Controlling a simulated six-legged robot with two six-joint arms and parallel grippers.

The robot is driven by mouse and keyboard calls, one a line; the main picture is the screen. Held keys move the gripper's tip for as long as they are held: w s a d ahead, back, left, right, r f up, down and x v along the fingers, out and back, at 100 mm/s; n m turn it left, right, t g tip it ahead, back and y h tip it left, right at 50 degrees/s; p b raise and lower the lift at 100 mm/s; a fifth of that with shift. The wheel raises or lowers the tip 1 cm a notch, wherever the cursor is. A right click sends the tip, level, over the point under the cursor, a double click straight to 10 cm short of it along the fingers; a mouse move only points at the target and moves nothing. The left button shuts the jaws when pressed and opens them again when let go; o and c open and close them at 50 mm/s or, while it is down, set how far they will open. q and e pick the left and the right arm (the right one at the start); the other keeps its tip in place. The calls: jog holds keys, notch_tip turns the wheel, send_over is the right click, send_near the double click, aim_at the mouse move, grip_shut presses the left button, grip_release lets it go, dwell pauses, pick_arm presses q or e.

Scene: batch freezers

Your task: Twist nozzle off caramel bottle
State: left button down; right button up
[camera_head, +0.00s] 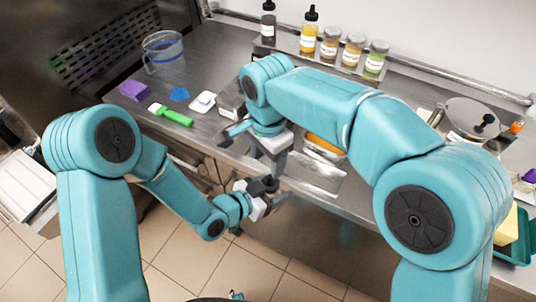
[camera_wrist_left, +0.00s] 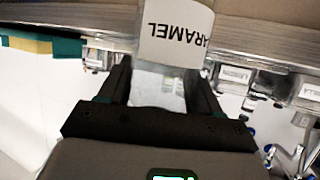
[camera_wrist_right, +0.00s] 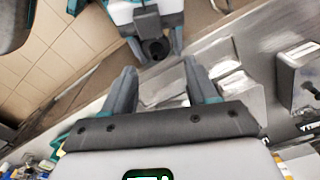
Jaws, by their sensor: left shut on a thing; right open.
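The caramel bottle (camera_wrist_left: 175,36) shows in the left wrist view, with its white label reading upside down. My left gripper (camera_wrist_left: 160,78) is shut on the bottle, one finger on each side. In the head view my left gripper (camera_head: 258,203) holds it in front of the counter edge, with its dark top (camera_head: 263,185) facing up. My right gripper (camera_head: 276,163) is just above, pointing down. In the right wrist view my right gripper (camera_wrist_right: 160,75) is open and empty, and the dark nozzle end (camera_wrist_right: 155,48) shows beyond its fingertips, apart from them. The nozzle's shape is unclear.
The steel counter (camera_head: 215,75) holds a clear jug (camera_head: 163,50), a purple block (camera_head: 134,90) and a green-handled tool (camera_head: 174,116). A rack at the back holds several bottles and jars (camera_head: 330,45). A lidded pot (camera_head: 467,120) stands at right. Tiled floor lies below.

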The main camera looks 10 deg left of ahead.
aim_at(268, 182)
notch_tip(268, 182, down, 6)
jog(key=shift+f, duration=0.25)
jog(key=shift+s+f, duration=0.1)
jog(key=shift+f, duration=0.5)
jog(key=c, duration=0.9)
jog(key=shift+a+r, duration=0.1)
jog(key=shift+r, duration=0.1)
